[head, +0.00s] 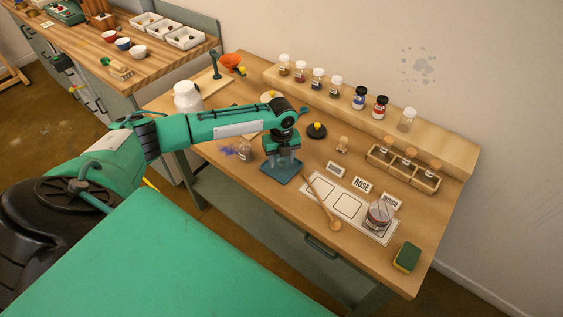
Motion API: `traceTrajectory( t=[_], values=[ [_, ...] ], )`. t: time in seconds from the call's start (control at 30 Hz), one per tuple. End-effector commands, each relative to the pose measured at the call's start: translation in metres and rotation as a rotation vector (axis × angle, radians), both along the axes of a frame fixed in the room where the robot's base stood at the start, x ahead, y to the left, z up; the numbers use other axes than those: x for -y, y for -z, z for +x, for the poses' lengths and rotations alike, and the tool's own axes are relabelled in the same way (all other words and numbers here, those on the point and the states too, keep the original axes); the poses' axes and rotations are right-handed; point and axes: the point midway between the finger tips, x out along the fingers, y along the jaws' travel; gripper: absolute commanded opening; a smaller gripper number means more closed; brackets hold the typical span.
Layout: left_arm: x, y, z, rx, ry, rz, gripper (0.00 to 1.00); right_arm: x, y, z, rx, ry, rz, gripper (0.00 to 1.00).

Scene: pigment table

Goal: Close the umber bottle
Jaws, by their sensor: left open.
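A squat glass jar (380,215) with a dark band stands on the right end of the white mat (348,206), next to a label card (392,201) that seems to read UMB and is partly covered. I cannot tell for sure that this is the umber bottle, or whether it is closed. My left gripper (283,164) points down over the blue tray (281,170), left of the mat and apart from the jar. Its fingers are apart and nothing clear shows between them. A small pale stopper-like piece (342,145) stands behind the mat. My right gripper is not in view.
A wooden spoon (323,202) lies across the mat, beside a ROSE card (362,185). A wooden rack (403,168) holds corked vials. Several bottles line the back ledge (440,147). A sponge (407,257) lies at the right front. A small jar (244,152) stands by purple powder.

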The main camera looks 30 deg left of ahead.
Motion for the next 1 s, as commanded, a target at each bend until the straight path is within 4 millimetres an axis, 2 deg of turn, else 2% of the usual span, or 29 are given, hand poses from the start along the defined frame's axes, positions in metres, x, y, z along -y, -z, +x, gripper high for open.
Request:
traceTrajectory(
  t=[0.1,0.33,0.77,0.87,1.0],
  values=[
    [0.0,0.0,0.0,0.0,0.0,0.0,0.48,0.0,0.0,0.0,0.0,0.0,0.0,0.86],
    [0.0,-0.001,0.0,0.0,-0.001,0.0,0.03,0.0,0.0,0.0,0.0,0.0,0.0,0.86],
    [0.0,-0.004,0.001,0.002,-0.001,0.0,0.03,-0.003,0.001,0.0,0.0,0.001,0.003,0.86],
    [-0.001,-0.011,0.001,0.002,-0.001,0.0,0.03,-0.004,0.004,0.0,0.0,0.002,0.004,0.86],
    [-0.001,-0.03,0.001,0.003,-0.001,0.0,0.03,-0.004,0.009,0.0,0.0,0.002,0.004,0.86]
  ],
)
